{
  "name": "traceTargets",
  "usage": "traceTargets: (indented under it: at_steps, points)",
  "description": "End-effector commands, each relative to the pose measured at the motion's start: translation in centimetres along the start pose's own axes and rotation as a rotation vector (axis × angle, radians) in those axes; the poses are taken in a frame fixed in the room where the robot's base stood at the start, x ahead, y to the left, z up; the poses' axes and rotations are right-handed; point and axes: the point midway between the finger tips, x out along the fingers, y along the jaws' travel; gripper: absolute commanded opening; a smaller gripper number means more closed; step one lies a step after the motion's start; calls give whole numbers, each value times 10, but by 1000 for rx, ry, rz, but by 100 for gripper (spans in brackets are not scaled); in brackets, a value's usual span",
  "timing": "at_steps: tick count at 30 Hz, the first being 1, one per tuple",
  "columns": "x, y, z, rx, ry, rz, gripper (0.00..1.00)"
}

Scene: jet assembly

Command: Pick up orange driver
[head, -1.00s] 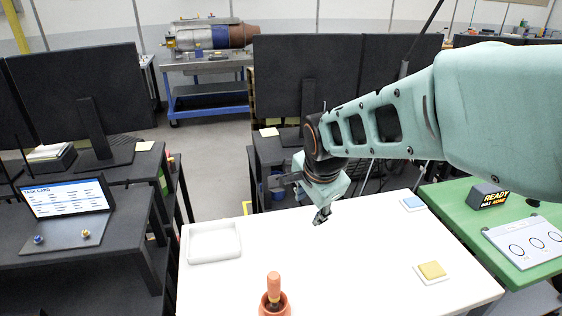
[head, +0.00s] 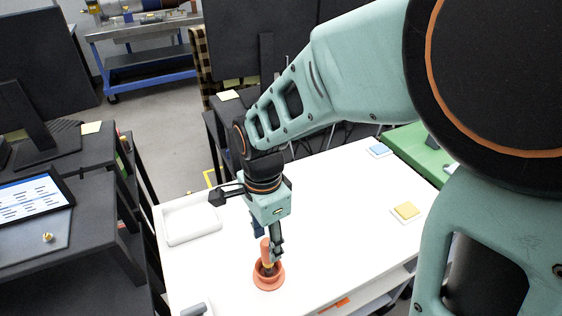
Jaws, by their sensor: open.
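The orange driver (head: 265,248) stands upright in a round terracotta-orange holder (head: 270,283) near the front of the white table. Its orange handle sticks up out of the holder, and its lower part is hidden inside. My gripper (head: 271,252) points down at the handle, with its fingers right beside it and partly in front of it. The jaws are open. I cannot tell from this view whether the fingers touch the handle.
A white tray (head: 192,222) lies on the table to the left. A yellow block on a white pad (head: 406,211) and a blue one (head: 379,150) sit to the right. A grey object (head: 194,309) is at the front left edge. The table's middle right is clear.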

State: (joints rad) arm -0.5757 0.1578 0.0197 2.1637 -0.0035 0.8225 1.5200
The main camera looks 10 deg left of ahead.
Motion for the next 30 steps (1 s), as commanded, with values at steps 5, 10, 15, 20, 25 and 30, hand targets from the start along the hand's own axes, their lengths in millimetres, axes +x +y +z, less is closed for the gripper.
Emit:
traceTargets:
  at_steps: [5,10,15,20,25,30]
  points:
    - [28,0,0,0,0,2,42]
    - [39,-1,0,0,1,-1,42]
    - [60,-1,0,-1,0,3,42]
    - [80,-2,0,-1,0,1,42]
    - [88,-3,0,-1,0,-1,42]
    - [87,-3,0,-1,1,-2,42]
